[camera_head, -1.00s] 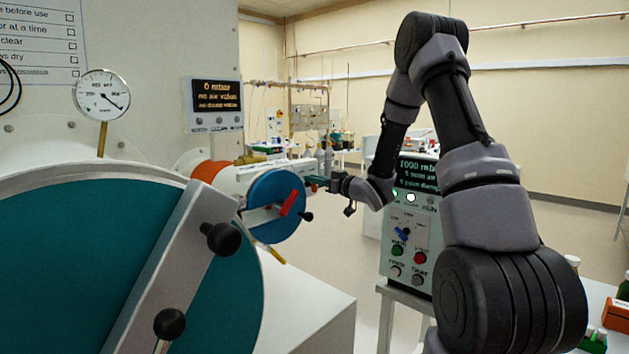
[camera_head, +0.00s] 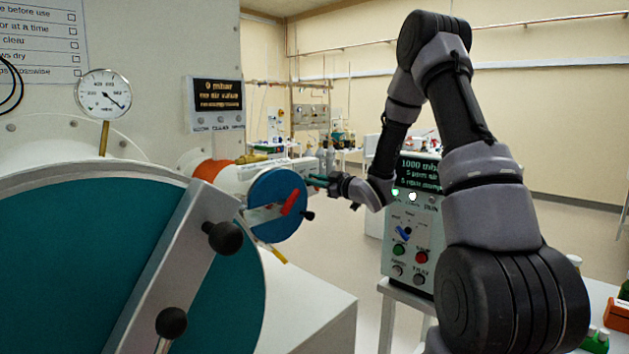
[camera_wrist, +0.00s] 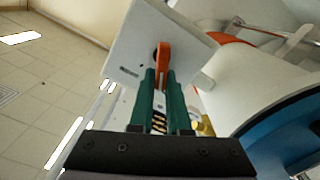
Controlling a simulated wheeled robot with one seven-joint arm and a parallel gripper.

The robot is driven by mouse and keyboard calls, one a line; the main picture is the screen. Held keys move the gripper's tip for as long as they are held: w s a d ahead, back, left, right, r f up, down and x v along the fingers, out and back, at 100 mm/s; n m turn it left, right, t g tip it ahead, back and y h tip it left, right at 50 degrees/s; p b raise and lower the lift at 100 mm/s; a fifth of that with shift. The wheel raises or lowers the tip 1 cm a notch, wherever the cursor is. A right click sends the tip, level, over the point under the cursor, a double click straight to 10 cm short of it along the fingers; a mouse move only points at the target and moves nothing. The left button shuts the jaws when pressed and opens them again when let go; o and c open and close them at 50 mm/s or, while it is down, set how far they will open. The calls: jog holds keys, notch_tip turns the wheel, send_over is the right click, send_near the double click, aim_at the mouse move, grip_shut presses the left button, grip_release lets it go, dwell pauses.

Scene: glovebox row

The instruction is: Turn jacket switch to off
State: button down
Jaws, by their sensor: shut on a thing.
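The jacket switch appears to be the orange lever (camera_wrist: 164,55) on a white plate (camera_wrist: 133,62) in the wrist view; its markings are too small to read. My gripper (camera_wrist: 161,76) has its two green fingers closed on the lever's near end. In the head view my gripper (camera_head: 318,182) is beyond the blue round door, beside the white tube, and the lever itself cannot be made out there.
The blue round door (camera_head: 275,205) with a red handle (camera_head: 291,201) lies close to my gripper. A large teal door (camera_head: 70,270) fills the left front. A control box (camera_head: 408,240) stands on the right, behind my arm. Open floor shows left in the wrist view.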

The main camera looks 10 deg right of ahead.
jog(key=shift+n, duration=0.5)
jog(key=c, duration=0.9)
grip_release()
jog(key=shift+s, duration=0.1)
jog(key=v, duration=1)
jog(key=shift+s+d, duration=0.15)
jog(key=shift+s, duration=0.15)
